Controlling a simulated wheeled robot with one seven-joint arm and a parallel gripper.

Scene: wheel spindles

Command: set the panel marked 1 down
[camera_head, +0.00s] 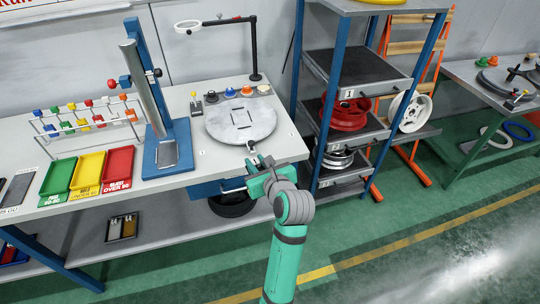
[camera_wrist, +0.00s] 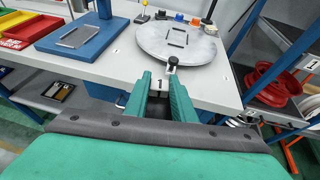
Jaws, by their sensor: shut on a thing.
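My gripper (camera_wrist: 160,78) reaches to the front edge of the pale workbench, just in front of the round grey turntable (camera_wrist: 178,43). Its two green fingers stand a little apart, shut on a thin pale piece bearing a 1, which I take as the panel marked 1 (camera_wrist: 158,86). Most of it is hidden between the fingers, and I cannot tell whether it touches the bench. In the head view my gripper (camera_head: 258,168) covers it. A black knob (camera_wrist: 172,62) on the turntable's near rim is just beyond the fingertips.
A blue stand (camera_head: 167,158) and green, yellow and red trays (camera_head: 118,174) are to the left. A blue shelf rack with a tray also labelled 1 (camera_head: 349,93) and a red wheel rim (camera_head: 345,114) is to the right. Free bench top (camera_head: 215,172) lies left of my gripper.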

